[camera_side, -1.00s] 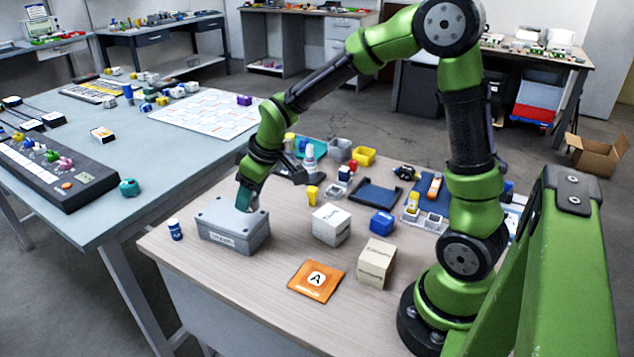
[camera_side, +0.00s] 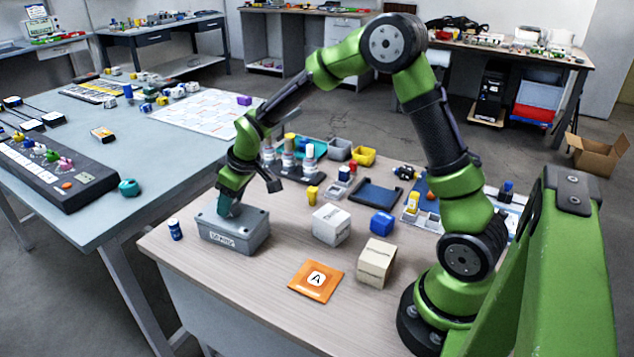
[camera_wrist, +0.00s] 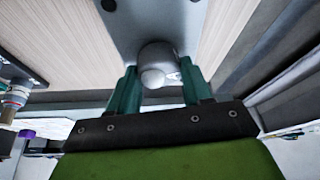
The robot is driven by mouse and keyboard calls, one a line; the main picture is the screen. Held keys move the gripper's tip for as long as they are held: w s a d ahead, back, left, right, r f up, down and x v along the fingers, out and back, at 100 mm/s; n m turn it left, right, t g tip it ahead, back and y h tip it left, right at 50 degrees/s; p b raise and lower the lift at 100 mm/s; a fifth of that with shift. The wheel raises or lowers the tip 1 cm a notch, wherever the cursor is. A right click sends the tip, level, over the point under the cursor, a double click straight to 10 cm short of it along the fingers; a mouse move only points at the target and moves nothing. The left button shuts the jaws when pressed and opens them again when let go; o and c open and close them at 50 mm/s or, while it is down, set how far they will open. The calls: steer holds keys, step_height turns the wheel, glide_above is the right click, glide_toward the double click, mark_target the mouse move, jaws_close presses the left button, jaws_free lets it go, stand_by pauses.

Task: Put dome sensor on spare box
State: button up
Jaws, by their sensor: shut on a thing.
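The dome sensor (camera_wrist: 157,62) is a pale grey, rounded piece between my gripper's green fingers in the wrist view. My gripper (camera_side: 227,208) is shut on it and points down at the lid of a grey lidded box (camera_side: 248,234) in the side view. The fingers hide the sensor there, and I cannot tell whether it touches the lid. The grey lid with dark screws (camera_wrist: 128,22) also shows beyond the sensor in the wrist view. The grey box's front label is too blurred to read, so I cannot confirm it is the spare box.
A white box (camera_side: 331,225), a blue box (camera_side: 382,223) and a cream box (camera_side: 376,262) stand to the right. An orange card (camera_side: 315,281) lies in front. The front left of the table is clear.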

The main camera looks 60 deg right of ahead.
steer(key=shift+f, duration=0.2)
steer(key=o, duration=1.1)
steer(key=shift+c, duration=0.2)
steer(key=shift+s+r, duration=0.1)
steer(key=shift+r, duration=0.45)
steer(key=a+v, duration=0.1)
steer(key=v, duration=1)
steer(key=s+a+r+m+t, duration=0.1)
steer(key=s+r+m, duration=0.1)
steer(key=s, duration=0.8)
steer(key=s+a+r+m+t+y, duration=0.1)
steer(key=s+a+r+m, duration=0.1)
steer(key=s, duration=0.9)
steer(key=shift+s+r+m+t, duration=0.25)
steer(key=shift+r+m, duration=0.35)
steer(key=shift+m, duration=0.5)
